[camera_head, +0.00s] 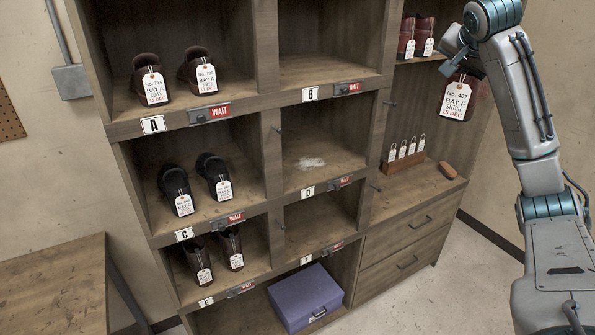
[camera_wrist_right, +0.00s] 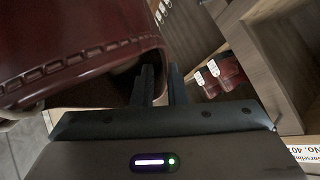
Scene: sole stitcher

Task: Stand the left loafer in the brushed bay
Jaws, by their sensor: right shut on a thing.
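My right gripper (camera_head: 457,45) is at the upper right, in front of the cabinet's right-hand column. It is shut on a dark red leather loafer (camera_head: 474,83), which it holds in the air. In the right wrist view the loafer (camera_wrist_right: 75,50) fills the upper left, with a stitched edge, beside the fingers (camera_wrist_right: 158,85). Bay F (camera_head: 318,225) is empty. Bay D (camera_head: 330,140) above it holds only a white powdery patch (camera_head: 311,163). My left gripper is out of view.
Tagged dark shoes stand in bays A (camera_head: 172,75), C (camera_head: 195,180) and E (camera_head: 214,255). Bay B (camera_head: 325,70) is empty. A red pair (camera_head: 416,35) stands top right. Below are a tag rack (camera_head: 404,160) and a brown brush (camera_head: 448,170). A purple box (camera_head: 305,298) sits at the bottom.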

